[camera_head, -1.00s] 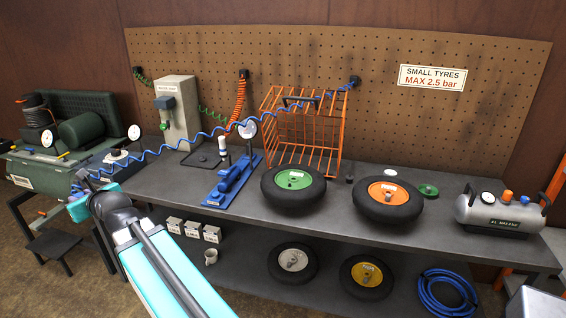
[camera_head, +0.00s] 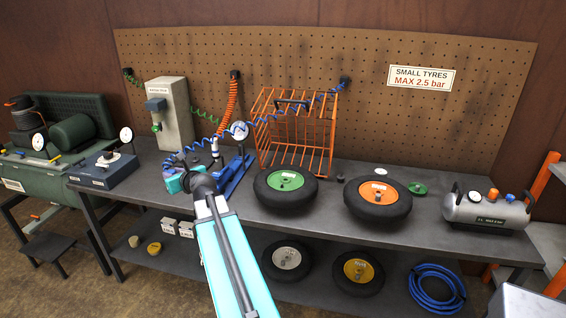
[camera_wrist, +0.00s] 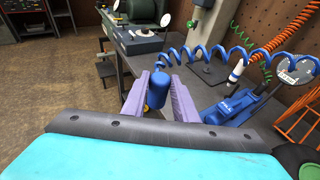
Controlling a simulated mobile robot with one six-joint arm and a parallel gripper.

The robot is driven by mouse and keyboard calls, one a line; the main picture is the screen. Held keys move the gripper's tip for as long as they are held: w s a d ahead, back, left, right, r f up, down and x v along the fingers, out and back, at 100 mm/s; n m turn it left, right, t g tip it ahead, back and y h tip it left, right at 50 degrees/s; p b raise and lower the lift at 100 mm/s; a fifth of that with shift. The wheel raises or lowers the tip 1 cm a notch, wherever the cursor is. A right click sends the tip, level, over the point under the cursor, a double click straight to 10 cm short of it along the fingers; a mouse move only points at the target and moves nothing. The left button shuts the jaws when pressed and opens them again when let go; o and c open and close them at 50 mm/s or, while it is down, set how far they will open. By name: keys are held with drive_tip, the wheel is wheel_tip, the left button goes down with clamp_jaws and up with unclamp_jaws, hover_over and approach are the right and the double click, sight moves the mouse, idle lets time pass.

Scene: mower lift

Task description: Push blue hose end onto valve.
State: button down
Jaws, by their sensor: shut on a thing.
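The blue hose end (camera_wrist: 157,91) is a thick blue cylinder, held between the purple fingers of my gripper (camera_wrist: 160,88) in the wrist view. A coiled blue hose (camera_wrist: 215,52) runs from it to the right. A green-hubbed wheel (camera_head: 265,190) and an orange-hubbed wheel (camera_head: 359,203) lie flat on the bench, right of my gripper. I cannot make out a valve clearly.
The blue foot pump (camera_head: 238,173) with an upright gauge stands beside my gripper. An orange wire cage (camera_head: 318,160) stands behind the green-hubbed wheel. A dark blue gauge box (camera_head: 103,170) is at the left bench end, and a silver tank (camera_head: 487,213) at the right.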

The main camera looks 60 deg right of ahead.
drive_tip(key=s+d+f+m+g+h+p, duration=0.1)
drive_tip(key=s+d+m+h+p, duration=0.1)
drive_tip(key=s+d, duration=1.1)
drive_tip(key=s+d+f+m+g+h+p, duration=0.1)
drive_tip(key=s+d+f+m+h+p, duration=0.1)
drive_tip(key=s+d, duration=1.1)
drive_tip(key=d+h, duration=0.1)
drive_tip(key=d, duration=0.4)
drive_tip(key=shift+d, duration=0.25)
drive_tip(key=shift+f, duration=0.15)
drive_tip(key=shift+f+b, duration=2.55)
drive_tip(key=shift+f, duration=0.2)
drive_tip(key=shift+w+p, duration=0.1)
drive_tip(key=shift+p, duration=0.25)
